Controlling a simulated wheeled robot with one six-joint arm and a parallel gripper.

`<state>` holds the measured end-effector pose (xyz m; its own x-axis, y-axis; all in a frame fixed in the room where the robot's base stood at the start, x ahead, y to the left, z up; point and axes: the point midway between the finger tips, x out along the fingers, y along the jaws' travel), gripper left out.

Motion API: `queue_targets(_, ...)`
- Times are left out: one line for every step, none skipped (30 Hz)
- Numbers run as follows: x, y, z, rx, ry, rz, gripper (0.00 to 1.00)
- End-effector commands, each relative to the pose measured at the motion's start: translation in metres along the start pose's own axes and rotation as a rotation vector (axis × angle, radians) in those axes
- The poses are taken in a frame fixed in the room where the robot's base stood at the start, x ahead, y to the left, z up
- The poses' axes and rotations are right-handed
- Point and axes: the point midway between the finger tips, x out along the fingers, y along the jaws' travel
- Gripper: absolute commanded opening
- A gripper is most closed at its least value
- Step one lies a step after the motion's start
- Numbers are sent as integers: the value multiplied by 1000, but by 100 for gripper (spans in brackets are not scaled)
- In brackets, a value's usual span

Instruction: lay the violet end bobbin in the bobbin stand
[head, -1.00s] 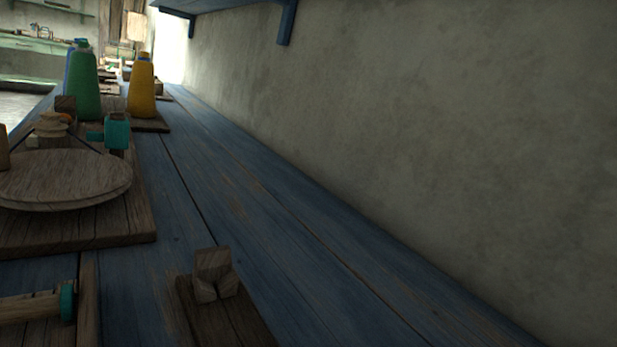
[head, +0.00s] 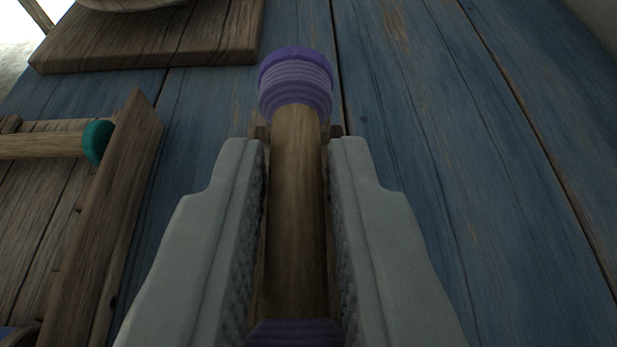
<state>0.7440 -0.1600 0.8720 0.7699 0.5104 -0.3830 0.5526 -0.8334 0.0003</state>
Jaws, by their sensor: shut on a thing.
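The violet end bobbin has a bare wooden shaft (head: 296,190) and a violet, ridged far end (head: 296,88). A second violet part shows at the bottom edge of the view. My gripper (head: 298,150) is shut on the shaft, one grey jaw on each side, with the bobbin pointing away from me. Small wooden bits of the bobbin stand (head: 337,131) show on both sides of the shaft just past the fingertips. The rest of the stand is hidden under the bobbin and jaws. I cannot tell whether the bobbin touches the stand.
A wooden tray (head: 120,215) on the left holds a bobbin with a teal end (head: 98,143). A wooden board (head: 215,40) with a round piece on it lies at the upper left. The blue plank bench (head: 480,180) is clear on the right.

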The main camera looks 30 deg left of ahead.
Motion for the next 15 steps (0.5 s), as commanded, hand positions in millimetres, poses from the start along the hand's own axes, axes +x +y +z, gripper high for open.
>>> queue_targets(2,0,5,1,-1,-1,0)
queue_targets(3,0,7,2,-1,-1,0)
queue_targets(4,0,10,2,-1,0,0)
queue_targets(6,0,13,2,0,0,0)
queue_targets(7,0,15,2,0,0,0)
queue_targets(8,0,18,2,0,0,0)
queue_targets(9,0,21,2,-1,0,0)
queue_targets(10,0,23,2,-1,0,0)
queue_targets(11,0,26,1,-1,-1,0)
queue_targets(11,0,28,1,-1,-1,0)
queue_targets(12,0,29,1,0,0,0)
queue_targets(13,0,31,2,0,0,0)
queue_targets(14,0,33,2,0,0,0)
queue_targets(14,0,34,2,0,0,0)
queue_targets(15,0,36,2,-1,0,0)
